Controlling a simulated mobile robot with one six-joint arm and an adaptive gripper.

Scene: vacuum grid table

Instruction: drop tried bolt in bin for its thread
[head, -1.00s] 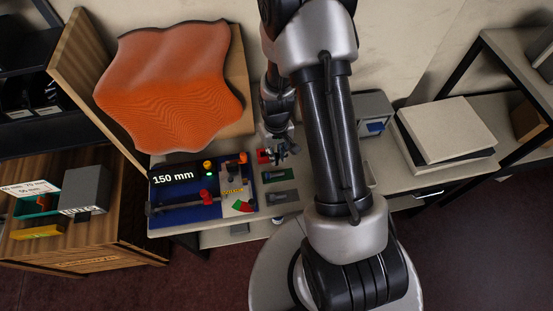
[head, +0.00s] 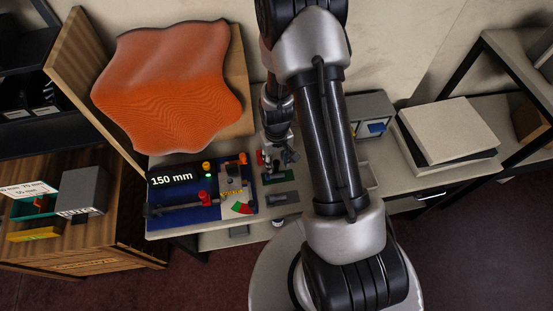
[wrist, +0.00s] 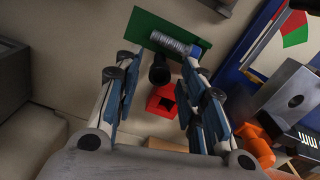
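In the wrist view, a grey threaded bolt (wrist: 172,43) with a bluish end lies on a green plate (wrist: 147,28). My gripper (wrist: 157,65) is open, its fingers apart on either side of the picture's middle. The bolt shows beyond the fingertips, its bluish end near the right fingertip; I cannot tell whether they touch. A dark round piece (wrist: 160,70) and a red block with a dark opening (wrist: 162,101) show between the fingers. In the head view my gripper (head: 281,160) is over the table by the green plate (head: 268,179); the bolt cannot be made out there.
A blue gauge board (head: 185,215) with a "150 mm" display (head: 173,176) stands left of my gripper. A grey box with a blue part (head: 370,112) and a shallow tray (head: 368,174) are to the right, partly behind my arm. A wooden cabinet (head: 105,235) stands far left.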

